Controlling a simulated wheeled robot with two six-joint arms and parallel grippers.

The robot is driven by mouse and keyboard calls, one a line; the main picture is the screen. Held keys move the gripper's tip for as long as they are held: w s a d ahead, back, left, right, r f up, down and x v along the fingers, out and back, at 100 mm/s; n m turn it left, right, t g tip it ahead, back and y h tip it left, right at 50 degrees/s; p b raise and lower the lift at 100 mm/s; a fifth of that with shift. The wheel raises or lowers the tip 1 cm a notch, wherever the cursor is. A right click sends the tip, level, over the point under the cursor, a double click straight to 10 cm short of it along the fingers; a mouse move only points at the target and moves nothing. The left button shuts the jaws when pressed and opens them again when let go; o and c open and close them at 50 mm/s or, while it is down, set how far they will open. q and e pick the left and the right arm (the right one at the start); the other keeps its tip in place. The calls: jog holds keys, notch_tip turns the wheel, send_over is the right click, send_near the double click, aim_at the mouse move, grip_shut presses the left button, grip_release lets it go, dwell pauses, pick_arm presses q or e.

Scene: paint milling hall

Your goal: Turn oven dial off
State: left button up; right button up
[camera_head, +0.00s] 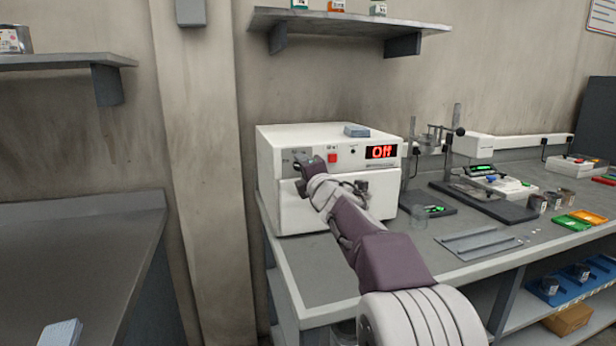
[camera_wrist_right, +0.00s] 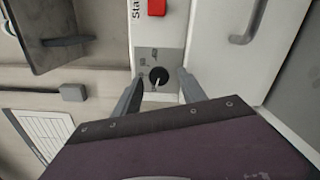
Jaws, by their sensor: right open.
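The white oven (camera_head: 290,202) stands on the grey bench against the wall, and its red display (camera_head: 381,152) reads "Off". My right arm reaches across to the upper left of the oven front. My right gripper (camera_head: 304,168) is at the dial panel, and the arm hides the dial in the head view. In the right wrist view the black round dial (camera_wrist_right: 158,76) sits on a grey plate with its pointer visible. The two fingers of my right gripper (camera_wrist_right: 158,92) are open, one on each side of the dial. I cannot tell whether they touch it. My left gripper is not in view.
A red button (camera_head: 332,158) is right of the dial panel; it also shows in the right wrist view (camera_wrist_right: 157,7). A small grey-blue box (camera_head: 356,131) lies on the oven top.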

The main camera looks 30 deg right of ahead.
jog(key=v, duration=0.6)
jog(key=shift+s, duration=0.25)
